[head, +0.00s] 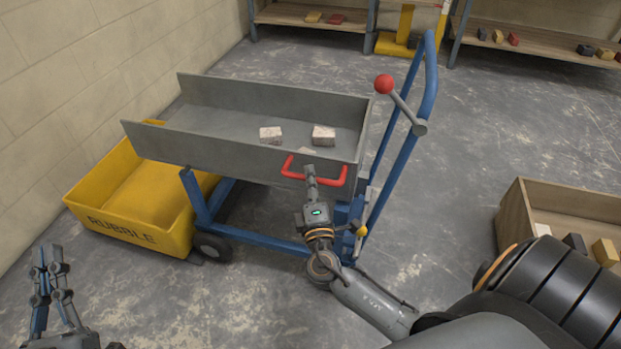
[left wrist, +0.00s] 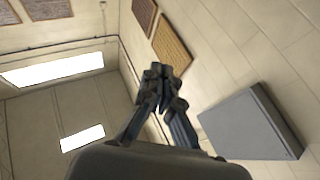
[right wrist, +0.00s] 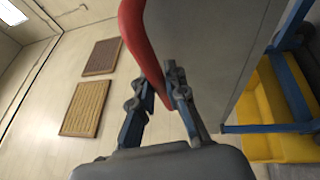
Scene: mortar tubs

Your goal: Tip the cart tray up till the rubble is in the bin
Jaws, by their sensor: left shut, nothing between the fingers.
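The grey cart tray (head: 230,152) rests on a blue cart (head: 262,240), its open left end above the yellow bin (head: 130,212) marked RUBBLE. Pale rubble blocks (head: 270,135) (head: 323,136) lie on the tray floor toward its right end; another is partly hidden by the near wall. My left gripper (head: 50,268) is shut and empty, in front of the bin.
A lever with a red ball (head: 383,84) and a blue push bar (head: 430,75) rise at the cart's right end. A wooden crate (head: 515,222) with blocks stands at right. Shelves (head: 310,15) line the back. A wall (head: 60,80) is close behind the bin.

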